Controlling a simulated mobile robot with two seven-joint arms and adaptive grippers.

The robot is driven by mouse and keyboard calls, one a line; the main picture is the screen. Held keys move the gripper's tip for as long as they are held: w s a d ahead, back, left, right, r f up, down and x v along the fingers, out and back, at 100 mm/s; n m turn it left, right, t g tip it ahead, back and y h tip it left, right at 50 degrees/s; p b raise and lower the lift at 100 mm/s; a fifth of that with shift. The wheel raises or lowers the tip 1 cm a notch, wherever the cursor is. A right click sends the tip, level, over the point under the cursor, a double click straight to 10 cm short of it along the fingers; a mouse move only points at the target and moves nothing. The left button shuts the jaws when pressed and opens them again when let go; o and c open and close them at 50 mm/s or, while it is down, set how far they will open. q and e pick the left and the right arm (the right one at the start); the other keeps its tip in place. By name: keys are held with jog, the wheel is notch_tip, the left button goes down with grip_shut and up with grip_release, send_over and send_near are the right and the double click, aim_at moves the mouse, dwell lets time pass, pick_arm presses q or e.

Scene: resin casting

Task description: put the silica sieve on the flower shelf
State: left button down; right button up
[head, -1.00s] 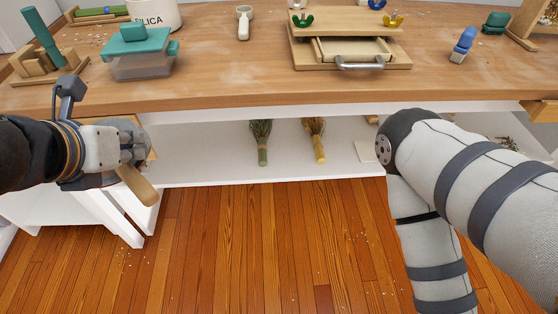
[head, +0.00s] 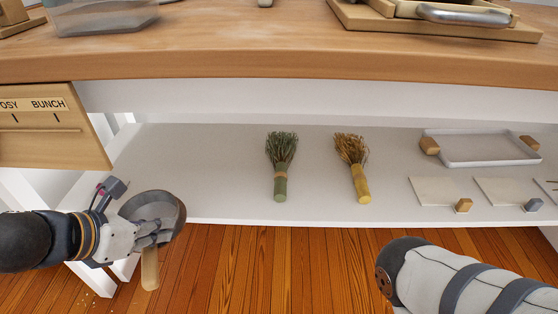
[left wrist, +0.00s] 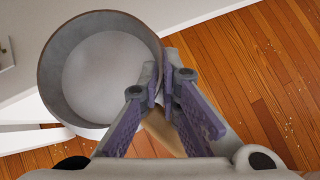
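The silica sieve is a round grey metal pan (head: 158,207) with a wooden handle (head: 150,268). My left gripper (head: 147,235) is shut on it near where the handle meets the rim. The left wrist view shows the pan (left wrist: 105,65) beside the fingers (left wrist: 163,78), with the handle partly hidden behind them. The flower shelf is the white lower shelf (head: 220,165) under the worktable. The sieve is at its front left edge; I cannot tell whether they touch. My right gripper is out of view.
A green dried bunch (head: 281,165) and a yellow one (head: 355,165) lie mid-shelf. A white tray (head: 482,147) and pale cards (head: 445,190) lie at right. The shelf's left part is bare. The table edge (head: 270,68) overhangs above; a wooden drawer front (head: 50,140) is at left.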

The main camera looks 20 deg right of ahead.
pick_arm(q)
jog(key=w+d+b, duration=0.2)
jog(key=w+d, duration=0.9)
jog(key=w, duration=0.1)
jog(key=shift+d, duration=0.4)
jog(key=shift+w+d+b, duration=0.3)
jog(key=shift+d+b, duration=0.05)
jog(key=shift+d, duration=0.15)
notch_tip(320, 180, down, 4)
jog(key=shift+a+r+b, duration=0.15)
jog(key=shift+b, duration=0.6)
jog(key=shift+s+r, duration=0.1)
jog(key=shift+r, duration=0.1)
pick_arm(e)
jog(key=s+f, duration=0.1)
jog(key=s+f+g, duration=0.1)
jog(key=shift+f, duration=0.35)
pick_arm(q)
jog(key=c, duration=1.8)
grip_release()
jog(key=p+v, duration=0.4)
jog(key=v, duration=0.8)
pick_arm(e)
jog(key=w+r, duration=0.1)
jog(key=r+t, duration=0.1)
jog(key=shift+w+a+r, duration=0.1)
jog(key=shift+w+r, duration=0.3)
